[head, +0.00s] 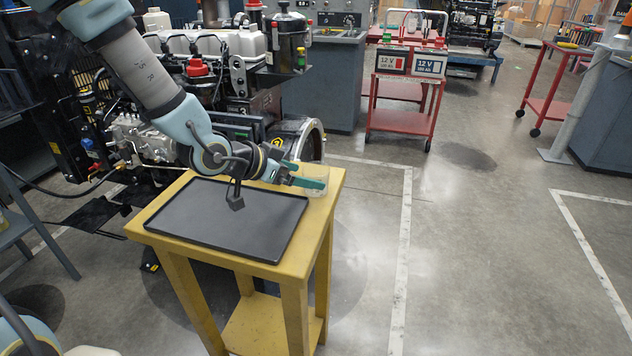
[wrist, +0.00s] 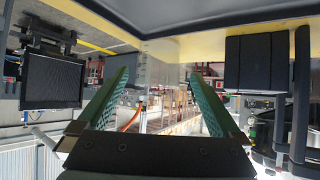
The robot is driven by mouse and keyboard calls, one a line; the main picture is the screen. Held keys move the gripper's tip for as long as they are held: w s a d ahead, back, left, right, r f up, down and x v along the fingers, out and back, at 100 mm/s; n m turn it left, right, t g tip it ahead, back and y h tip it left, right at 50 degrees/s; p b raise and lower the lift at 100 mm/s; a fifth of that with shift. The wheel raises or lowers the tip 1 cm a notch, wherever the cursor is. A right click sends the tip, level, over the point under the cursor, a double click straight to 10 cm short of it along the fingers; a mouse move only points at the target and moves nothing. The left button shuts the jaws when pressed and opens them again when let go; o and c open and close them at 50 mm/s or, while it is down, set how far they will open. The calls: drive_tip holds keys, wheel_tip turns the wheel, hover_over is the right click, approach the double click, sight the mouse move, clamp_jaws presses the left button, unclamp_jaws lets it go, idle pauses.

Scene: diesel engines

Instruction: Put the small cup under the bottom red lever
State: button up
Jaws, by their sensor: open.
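A small clear cup (head: 317,187) stands on the right back corner of the yellow table, to the right of the black tray. It also shows in the wrist view (wrist: 158,62) as a see-through shape between the green fingers. My gripper (head: 320,178) is low over that corner with its fingers pointing right. Its fingers are open, one to each side of the cup, and the gripper (wrist: 158,78) has gaps beside it. I cannot tell how deep the cup sits between them. A small red part (head: 95,167) shows low on the engine at the left; whether it is a lever is unclear.
The black tray (head: 190,234) is empty and covers most of the yellow table (head: 323,205). The engine (head: 215,70) stands close behind the table. A red cart (head: 402,120) with batteries stands farther back.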

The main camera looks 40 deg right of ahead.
drive_tip(key=p+x, duration=0.1)
drive_tip(key=x, duration=0.2)
drive_tip(key=shift+s+d, duration=0.2)
drive_tip(key=shift+d, duration=0.15)
drive_tip(key=shift+d+f, duration=0.45)
drive_tip(key=shift+c, duration=0.2)
drive_tip(key=shift+r, duration=0.1)
drive_tip(key=c, duration=1.4)
